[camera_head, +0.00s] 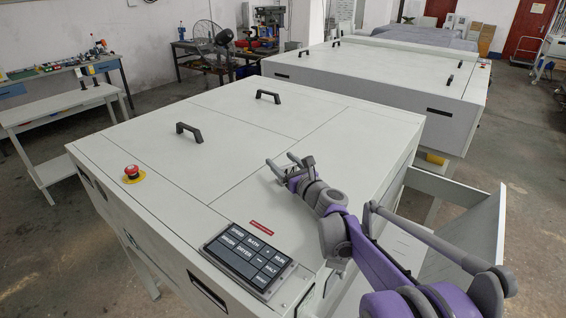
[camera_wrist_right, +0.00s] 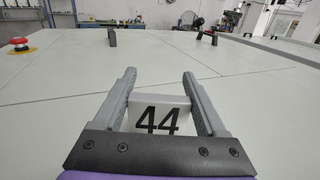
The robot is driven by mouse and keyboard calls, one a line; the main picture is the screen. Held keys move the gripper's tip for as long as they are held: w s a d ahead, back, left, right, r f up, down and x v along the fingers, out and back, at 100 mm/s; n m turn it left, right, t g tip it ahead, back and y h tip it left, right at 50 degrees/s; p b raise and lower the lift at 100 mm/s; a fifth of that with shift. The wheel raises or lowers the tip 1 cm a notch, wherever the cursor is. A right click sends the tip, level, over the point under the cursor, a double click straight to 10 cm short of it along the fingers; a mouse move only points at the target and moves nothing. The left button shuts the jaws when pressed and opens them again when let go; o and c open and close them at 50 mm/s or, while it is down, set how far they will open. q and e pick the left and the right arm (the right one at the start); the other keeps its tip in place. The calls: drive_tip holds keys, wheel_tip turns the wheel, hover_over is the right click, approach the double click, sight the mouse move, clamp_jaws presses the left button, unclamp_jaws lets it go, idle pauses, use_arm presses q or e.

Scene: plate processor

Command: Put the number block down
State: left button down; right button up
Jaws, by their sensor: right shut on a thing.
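The number block (camera_wrist_right: 159,117) is white with a black "44" on its face. It sits between the two fingers of my right gripper (camera_wrist_right: 160,92), which is shut on it, in the right wrist view. In the head view my right gripper (camera_head: 283,167) is over the right part of the white machine's flat top (camera_head: 230,160); the block is hard to make out there. I cannot tell whether the block touches the top. My left gripper is not in view.
Two black handles (camera_head: 189,132) (camera_head: 268,96), a red emergency button (camera_head: 131,172) on a yellow base and a dark keypad (camera_head: 247,257) stand on the machine top. An open tray (camera_head: 450,225) is at the right. Much of the top's middle is clear.

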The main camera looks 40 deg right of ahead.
drive_tip(key=shift+f, duration=0.15)
drive_tip(key=o, duration=1.5)
drive_tip(key=shift+o, duration=0.2)
drive_tip(key=shift+s+r, duration=0.2)
drive_tip(key=shift+s, duration=0.05)
drive_tip(key=s, duration=0.3)
drive_tip(key=s+a, duration=0.1)
drive_tip(key=s, duration=0.3)
drive_tip(key=s+b, duration=0.1)
drive_tip(key=s, duration=0.3)
drive_tip(key=shift+s+a, duration=0.15)
drive_tip(key=shift+s, duration=0.05)
